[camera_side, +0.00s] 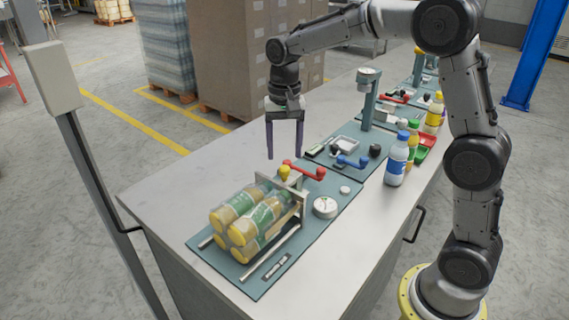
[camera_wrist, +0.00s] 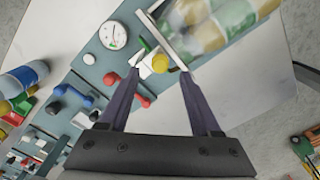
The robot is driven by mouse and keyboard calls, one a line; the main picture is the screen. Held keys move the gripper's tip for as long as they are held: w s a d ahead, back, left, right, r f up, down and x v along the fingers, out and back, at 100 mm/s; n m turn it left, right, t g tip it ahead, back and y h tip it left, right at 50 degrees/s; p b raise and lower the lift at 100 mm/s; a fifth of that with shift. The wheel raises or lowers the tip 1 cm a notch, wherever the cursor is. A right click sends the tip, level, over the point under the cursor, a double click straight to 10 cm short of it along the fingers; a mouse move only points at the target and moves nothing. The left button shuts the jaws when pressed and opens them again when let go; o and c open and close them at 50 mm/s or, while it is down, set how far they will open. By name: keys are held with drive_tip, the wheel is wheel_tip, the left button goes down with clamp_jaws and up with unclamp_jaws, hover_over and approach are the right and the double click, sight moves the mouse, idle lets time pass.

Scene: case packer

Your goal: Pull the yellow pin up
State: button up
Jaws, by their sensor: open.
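The yellow pin (camera_side: 284,171) stands at the end of the grey bracket, beside the pack of clear jars. Its yellow knob also shows in the wrist view (camera_wrist: 160,63), a little beyond and between the fingers. My gripper (camera_side: 285,158) is open and empty, pointing down, with its fingertips above and near the pin. In the wrist view my gripper (camera_wrist: 160,70) has its two dark fingers spread apart on either side of the knob. The pin's lower part is hidden by the bracket. I cannot tell the exact height gap.
Jars with yellow lids (camera_side: 250,222) lie stacked in front of the bracket. A red lever (camera_side: 305,170), a blue lever (camera_side: 352,162) and a round gauge (camera_side: 325,208) sit close by on the green mat. Bottles (camera_side: 396,160) stand farther right. The table's left side (camera_side: 190,190) is clear.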

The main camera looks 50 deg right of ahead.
sight(284, 167)
drive_tip(key=shift+f, duration=2.3)
clamp_jaws()
drive_tip(key=shift+r, duration=0.1)
